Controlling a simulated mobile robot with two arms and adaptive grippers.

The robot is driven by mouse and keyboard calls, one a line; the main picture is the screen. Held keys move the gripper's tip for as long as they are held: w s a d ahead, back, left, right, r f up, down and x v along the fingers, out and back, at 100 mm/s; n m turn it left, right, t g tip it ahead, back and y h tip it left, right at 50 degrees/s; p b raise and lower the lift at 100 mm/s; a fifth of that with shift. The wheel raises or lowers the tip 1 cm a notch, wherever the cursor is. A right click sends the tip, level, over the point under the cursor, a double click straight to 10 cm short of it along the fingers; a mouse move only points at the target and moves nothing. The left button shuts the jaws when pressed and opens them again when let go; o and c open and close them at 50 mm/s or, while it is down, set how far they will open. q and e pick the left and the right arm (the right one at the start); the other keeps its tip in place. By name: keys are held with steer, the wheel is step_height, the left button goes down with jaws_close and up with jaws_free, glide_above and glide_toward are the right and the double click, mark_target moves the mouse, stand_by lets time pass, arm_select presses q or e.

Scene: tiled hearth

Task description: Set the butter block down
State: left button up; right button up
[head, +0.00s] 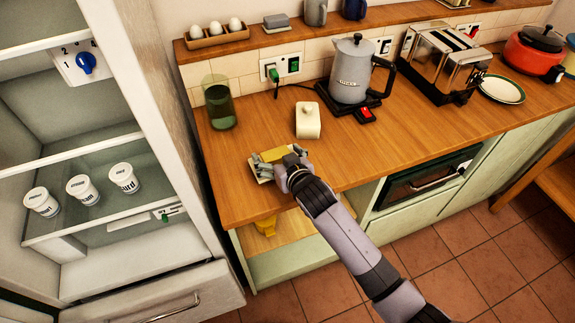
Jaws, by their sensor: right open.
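The yellow butter block (275,155) is on the wooden counter (238,195) near its left front corner, seemingly on a pale dish (256,169) whose rim shows at the left. My right gripper (270,164) is open right at the butter, with its fingers close around it. The gripper hides part of the block and dish, so I cannot tell whether a finger touches the butter. A cream lid with a knob (308,122) stands on the counter behind and to the right. My left gripper is not in view.
A green glass (220,110) stands behind and left. A grey kettle (350,72), a toaster (445,62), a plate (502,89) and a red pot (533,52) stand along the right. The open fridge (150,130) is left. Counter between glass and dish is clear.

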steer(key=v, duration=1)
steer(key=shift+s+d+b, duration=0.2)
steer(key=shift+s+b, duration=0.15)
steer(key=shift+b, duration=0.05)
steer(key=shift+r, duration=0.15)
